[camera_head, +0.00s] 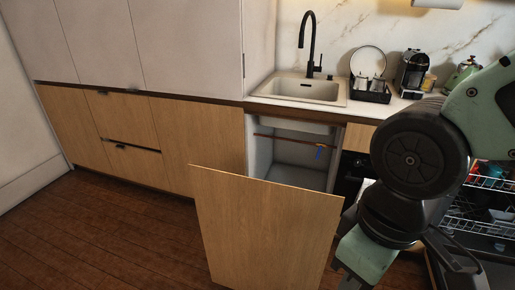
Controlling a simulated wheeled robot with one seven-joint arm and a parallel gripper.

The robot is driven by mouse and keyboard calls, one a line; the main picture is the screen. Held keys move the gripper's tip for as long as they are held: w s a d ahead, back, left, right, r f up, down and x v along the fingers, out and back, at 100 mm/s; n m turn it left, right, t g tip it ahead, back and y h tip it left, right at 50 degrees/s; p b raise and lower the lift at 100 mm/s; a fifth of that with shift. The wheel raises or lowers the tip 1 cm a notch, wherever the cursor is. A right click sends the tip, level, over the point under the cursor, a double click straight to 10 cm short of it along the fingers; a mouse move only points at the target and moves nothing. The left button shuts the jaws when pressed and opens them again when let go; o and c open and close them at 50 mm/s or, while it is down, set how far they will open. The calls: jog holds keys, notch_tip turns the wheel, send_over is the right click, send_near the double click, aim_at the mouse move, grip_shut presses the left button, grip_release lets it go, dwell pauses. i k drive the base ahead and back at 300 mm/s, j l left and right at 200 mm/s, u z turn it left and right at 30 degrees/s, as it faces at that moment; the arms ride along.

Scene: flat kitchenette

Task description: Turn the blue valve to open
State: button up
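The blue valve (319,153) is a small blue handle on a thin copper-coloured pipe (285,138). The pipe runs across the inside of the open cabinet (292,175) under the sink. The handle looks tilted, but it is too small to tell its exact setting. A wooden cabinet door (266,228) stands swung out in front and hides the lower part of the opening. My arm fills the right side of the view, apart from the valve. I cannot make out my gripper's fingers; they seem to be below the picture or hidden by the arm.
The sink (300,89) with a black faucet (309,45) is above the cabinet. A dish rack (370,90) and coffee machine (413,72) stand on the counter. Wire racks (490,182) are pulled out at the right. The wooden floor (110,235) is clear at the left.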

aim_at(320, 150)
jog(key=i+j+u, duration=0.7)
jog(key=u, duration=0.2)
jog(key=i+u, duration=0.45)
jog(key=i, duration=0.15)
jog(key=i+u, duration=0.45)
jog(key=i, duration=0.6)
jog(key=i+j, duration=0.1)
jog(key=i, duration=0.5)
jog(key=i+z, duration=0.2)
jog(key=z, duration=0.2)
jog(key=i+z, duration=0.2)
jog(key=z, duration=0.2)
jog(key=i+z, duration=0.25)
jog(key=z, duration=0.15)
jog(key=i+j+z, duration=0.15)
jog(key=z, duration=0.25)
jog(key=i+z, duration=0.15)
jog(key=z, duration=0.3)
jog(key=i+z, duration=0.15)
jog(key=z, duration=0.3)
jog(key=i+j+z, duration=0.1)
jog(key=z, duration=0.35)
jog(key=i+j+z, duration=0.1)
jog(key=z, duration=0.3)
jog(key=j+z, duration=0.25)
jog(key=z, duration=0.2)
jog(key=i+j+z, duration=0.2)
jog(key=z, duration=0.15)
jog(key=i+j+z, duration=0.15)
jog(key=j+z, duration=0.2)
